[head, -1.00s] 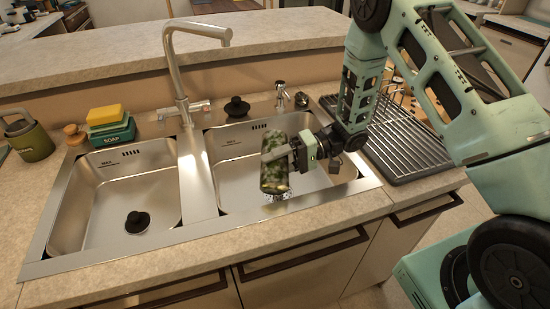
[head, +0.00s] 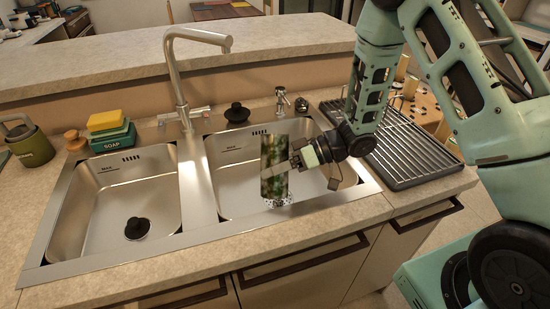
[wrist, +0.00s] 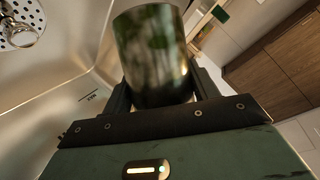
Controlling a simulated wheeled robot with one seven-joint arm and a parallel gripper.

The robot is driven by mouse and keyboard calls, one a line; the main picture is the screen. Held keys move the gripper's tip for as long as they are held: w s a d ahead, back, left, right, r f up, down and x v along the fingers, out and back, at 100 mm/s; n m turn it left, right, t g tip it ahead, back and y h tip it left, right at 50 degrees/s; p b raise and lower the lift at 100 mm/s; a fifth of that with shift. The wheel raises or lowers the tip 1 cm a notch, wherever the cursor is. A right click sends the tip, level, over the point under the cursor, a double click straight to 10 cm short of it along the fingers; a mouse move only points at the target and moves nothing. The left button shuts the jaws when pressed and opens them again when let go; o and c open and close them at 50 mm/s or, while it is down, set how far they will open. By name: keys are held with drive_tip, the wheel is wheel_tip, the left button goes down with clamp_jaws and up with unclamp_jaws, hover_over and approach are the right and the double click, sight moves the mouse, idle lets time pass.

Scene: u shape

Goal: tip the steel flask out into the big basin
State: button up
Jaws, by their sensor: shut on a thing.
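The steel flask (head: 274,182) is a shiny cylinder with green and dark reflections. It is close to upright in the head view, over the right basin (head: 232,185), with the drain strainer (head: 279,204) showing just below it. My gripper (head: 284,165) is shut around the flask's side, coming from the right. The wrist view shows the flask (wrist: 152,55) between the fingers. I cannot tell which end of it is the mouth, and no contents or stream are visible. The left basin (head: 90,215) holds a black plug.
The tall faucet (head: 172,75) stands between the basins at the back. A black plug (head: 237,112) and soap dispenser (head: 280,103) sit on the rear ledge. A soap box with sponge (head: 110,135) and green canister (head: 30,143) are at left. The dark drying rack (head: 405,160) is right.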

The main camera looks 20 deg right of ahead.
sight(275, 152)
drive_tip(key=shift+s+a+r+n+t+p, duration=0.1)
drive_tip(key=shift+s+r+n+t+p, duration=0.15)
drive_tip(key=shift+r, duration=0.35)
drive_tip(key=shift+s+a+r+n+t+p, duration=0.15)
drive_tip(key=shift+r+n, duration=0.2)
drive_tip(key=shift+r, duration=0.2)
drive_tip(key=shift+s+n+t+h+b, duration=0.15)
drive_tip(key=shift+n+t+h+b, duration=0.15)
drive_tip(key=shift+n+t+b, duration=0.35)
drive_tip(key=b, duration=0.1)
drive_tip(key=f+n+b, duration=0.1)
drive_tip(key=b, duration=0.1)
drive_tip(key=shift+s+a+f+t, duration=0.1)
drive_tip(key=shift+s+t, duration=0.15)
drive_tip(key=shift+s+r+n+t+h+b, duration=0.15)
drive_tip(key=shift+r+n+t+h+b, duration=0.4)
drive_tip(key=shift+b, duration=0.4)
drive_tip(key=shift+y, duration=0.25)
wheel_tip(275, 152, up, 5)
drive_tip(key=p, duration=0.4)
drive_tip(key=shift+r+p, duration=0.2)
drive_tip(key=shift+p, duration=0.15)
drive_tip(key=shift+f, duration=0.1)
